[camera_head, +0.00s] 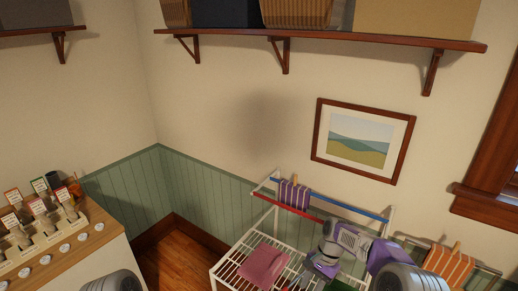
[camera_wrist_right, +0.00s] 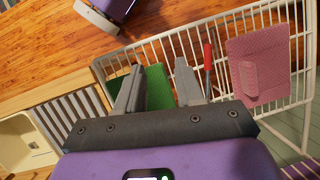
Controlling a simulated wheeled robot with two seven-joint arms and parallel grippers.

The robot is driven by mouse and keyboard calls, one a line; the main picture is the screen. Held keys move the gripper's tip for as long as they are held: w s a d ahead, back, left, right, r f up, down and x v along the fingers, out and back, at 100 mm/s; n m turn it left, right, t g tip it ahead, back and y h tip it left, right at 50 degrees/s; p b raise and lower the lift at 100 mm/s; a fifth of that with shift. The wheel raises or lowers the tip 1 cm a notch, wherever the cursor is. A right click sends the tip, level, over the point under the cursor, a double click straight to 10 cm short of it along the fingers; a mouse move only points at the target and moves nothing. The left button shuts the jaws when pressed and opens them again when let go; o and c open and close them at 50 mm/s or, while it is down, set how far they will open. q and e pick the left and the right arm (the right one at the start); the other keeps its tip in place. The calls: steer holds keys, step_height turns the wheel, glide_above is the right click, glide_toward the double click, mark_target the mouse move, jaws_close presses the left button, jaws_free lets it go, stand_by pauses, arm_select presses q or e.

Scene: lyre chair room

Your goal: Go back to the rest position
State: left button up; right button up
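My right gripper (camera_head: 312,272) is above the white wire rack (camera_head: 225,270), near the bottom of the head view. In the right wrist view its two grey fingers (camera_wrist_right: 159,66) stand apart with nothing held between them. A green cloth (camera_wrist_right: 156,90) shows behind and between the fingers, on the rack; I cannot tell how far below it is. Only a rounded grey part of my left arm shows at the bottom left of the head view. My left gripper is out of the picture.
A pink cloth (camera_head: 263,266) lies on the rack. A purple striped cloth (camera_head: 293,195) hangs on its rail, and an orange striped cloth (camera_head: 448,264) hangs at right. A wooden counter (camera_head: 88,236) with small labelled holders stands left. A shelf (camera_head: 330,37) spans above.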

steer(key=s+a+f+n+t, duration=0.1)
steer(key=s+a+f+n, duration=0.1)
steer(key=s+f, duration=0.5)
steer(key=s+a+f+n, duration=0.1)
steer(key=s+a+f, duration=0.15)
steer(key=f, duration=0.75)
steer(key=s+a+f+n+t, duration=0.2)
steer(key=s+f+n, duration=0.15)
steer(key=s, duration=1.05)
step_height(320, 180, down, 12)
steer(key=b, duration=1.1)
steer(key=shift+f+m+y+b, duration=0.25)
steer(key=shift+m+y+b, duration=0.05)
steer(key=shift+m+b, duration=0.05)
steer(key=shift+o, duration=1.1)
steer(key=shift+f, duration=0.15)
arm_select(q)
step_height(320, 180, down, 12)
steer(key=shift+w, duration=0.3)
arm_select(e)
steer(key=shift+c, duration=0.3)
steer(key=shift+c, duration=0.3)
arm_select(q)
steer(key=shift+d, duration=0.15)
arm_select(e)
steer(key=shift+d, duration=0.15)
